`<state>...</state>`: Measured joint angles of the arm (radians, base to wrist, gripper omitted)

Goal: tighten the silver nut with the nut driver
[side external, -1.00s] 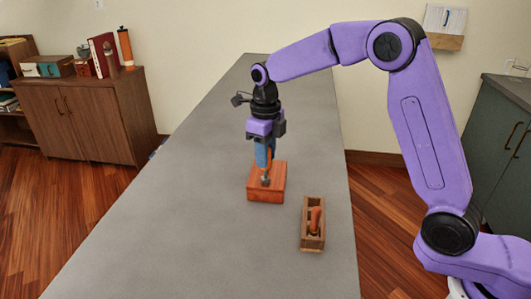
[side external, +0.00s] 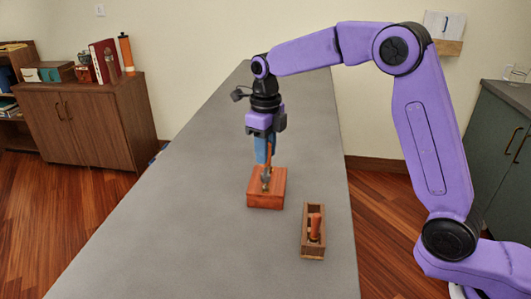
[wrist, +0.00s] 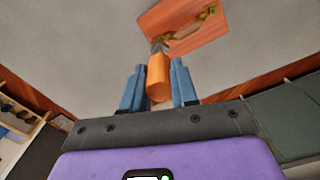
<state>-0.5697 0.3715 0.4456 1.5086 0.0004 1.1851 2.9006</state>
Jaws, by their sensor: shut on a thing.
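My gripper (side external: 264,153) is shut on the orange handle of the nut driver (wrist: 159,75); its blue fingers (wrist: 183,84) flank the handle in the wrist view. The driver hangs roughly upright, its grey metal end (wrist: 158,45) pointing down over the reddish wooden block (side external: 265,201). A brass-coloured piece (wrist: 192,30) lies on top of the block in the wrist view. I cannot tell the silver nut apart from the driver's end, nor whether the two touch.
An open wooden box (side external: 313,252) with an orange-handled tool (side external: 315,226) stands on the grey table (side external: 190,230), to the right and nearer the camera. The table left of the block is clear. A cabinet (side external: 85,120) stands at the far left.

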